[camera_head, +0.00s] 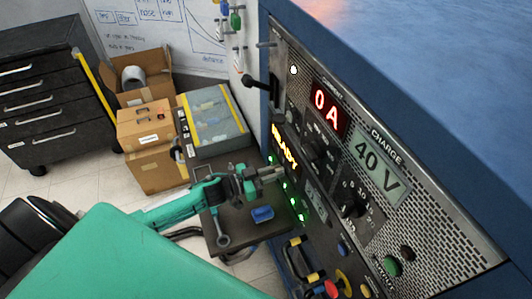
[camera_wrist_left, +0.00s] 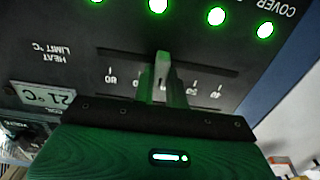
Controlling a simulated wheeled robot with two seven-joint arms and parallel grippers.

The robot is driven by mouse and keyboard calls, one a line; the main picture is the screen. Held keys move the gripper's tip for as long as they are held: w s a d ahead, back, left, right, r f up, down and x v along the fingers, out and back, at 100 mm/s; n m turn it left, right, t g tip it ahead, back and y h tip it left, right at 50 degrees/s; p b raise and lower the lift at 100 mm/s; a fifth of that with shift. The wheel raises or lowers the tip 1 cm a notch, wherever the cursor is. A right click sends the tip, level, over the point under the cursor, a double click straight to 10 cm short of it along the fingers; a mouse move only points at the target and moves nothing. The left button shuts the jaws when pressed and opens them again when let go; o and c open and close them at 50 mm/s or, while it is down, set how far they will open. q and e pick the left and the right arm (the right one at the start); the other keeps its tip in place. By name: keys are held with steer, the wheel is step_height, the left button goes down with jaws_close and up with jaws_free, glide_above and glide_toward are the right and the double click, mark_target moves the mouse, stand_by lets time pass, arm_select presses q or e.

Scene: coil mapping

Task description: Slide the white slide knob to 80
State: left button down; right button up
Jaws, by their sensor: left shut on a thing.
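In the left wrist view, which is upside down, the pale slide knob (camera_wrist_left: 162,62) stands up from a dark slot (camera_wrist_left: 120,52) beside a printed scale. The "HEAT LIMIT °C" label (camera_wrist_left: 51,52) is at the left. A mark reading about 80 is at the left end of the visible scale and 40 at the right. The knob sits roughly midway between them. My left gripper (camera_wrist_left: 163,88) is shut on the knob, its fingers hiding the marks beneath. In the head view my left gripper (camera_head: 280,172) reaches the cabinet's front panel; the knob is hidden there.
Lit green lamps (camera_wrist_left: 216,16) line the panel. The blue cabinet (camera_head: 420,70) fills the right side, with 0 A (camera_head: 327,108) and 40 V (camera_head: 377,168) displays. Cardboard boxes (camera_head: 150,165) and a grey drawer unit (camera_head: 40,90) stand at the left. A blue object (camera_head: 262,214) lies below the gripper.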

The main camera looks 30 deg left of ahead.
mark_target(295, 187)
arm_select(q)
steer(key=s+d+p, duration=0.1)
steer(key=s+d, duration=0.3)
steer(key=shift+d+r, duration=0.1)
steer(key=shift+d, duration=0.2)
steer(key=shift+s+d, duration=0.3)
steer(key=c, duration=1.4)
jaws_free()
steer(key=shift+s, duration=0.1)
steer(key=shift+s+a+f, duration=0.15)
steer(key=shift+a+f, duration=0.05)
steer(key=b+v, duration=0.4)
steer(key=v, duration=0.9)
steer(key=shift+s, duration=0.15)
